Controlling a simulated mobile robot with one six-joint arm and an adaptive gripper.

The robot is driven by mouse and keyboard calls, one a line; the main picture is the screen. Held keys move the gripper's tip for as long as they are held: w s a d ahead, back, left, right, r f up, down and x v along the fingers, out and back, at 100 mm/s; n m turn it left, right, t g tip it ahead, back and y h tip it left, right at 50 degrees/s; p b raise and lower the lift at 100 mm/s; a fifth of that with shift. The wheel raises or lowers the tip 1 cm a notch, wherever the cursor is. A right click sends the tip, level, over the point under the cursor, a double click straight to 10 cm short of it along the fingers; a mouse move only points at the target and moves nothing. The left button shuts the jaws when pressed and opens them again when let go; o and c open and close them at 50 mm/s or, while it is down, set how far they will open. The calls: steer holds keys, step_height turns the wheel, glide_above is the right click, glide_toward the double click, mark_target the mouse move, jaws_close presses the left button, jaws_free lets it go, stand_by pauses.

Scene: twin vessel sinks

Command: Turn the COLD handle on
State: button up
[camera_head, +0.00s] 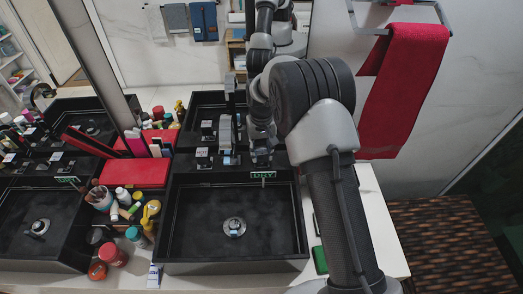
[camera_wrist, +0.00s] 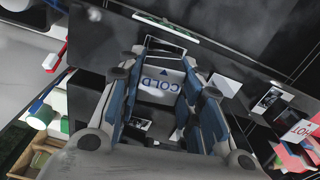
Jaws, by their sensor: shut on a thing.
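The COLD handle (camera_wrist: 160,84) shows in the wrist view, its white label marked COLD upside down with a blue arrow. My gripper (camera_wrist: 165,100) has its blue-padded fingers on either side of it and is shut on it. In the head view my gripper (camera_head: 260,157) is at the back rim of the right-hand black sink (camera_head: 178,215), and it hides most of the handle. The HOT label (camera_wrist: 298,131) lies to the right in the wrist view, clear of the fingers. How far the COLD handle is turned cannot be told.
The grey spout (camera_head: 227,135) stands close to the left of my gripper. A second handle (camera_head: 203,155) is farther left. A green DRY sign (camera_head: 263,175) is on the sink's back wall. Bottles and a red box (camera_head: 136,174) crowd the left side. A mirror stands behind.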

steer(key=n, duration=0.3)
steer(key=shift+n, duration=0.4)
steer(key=o, duration=1.1)
steer(key=shift+c, duration=0.2)
step_height(320, 180, up, 12)
steer(key=shift+o, duration=0.3)
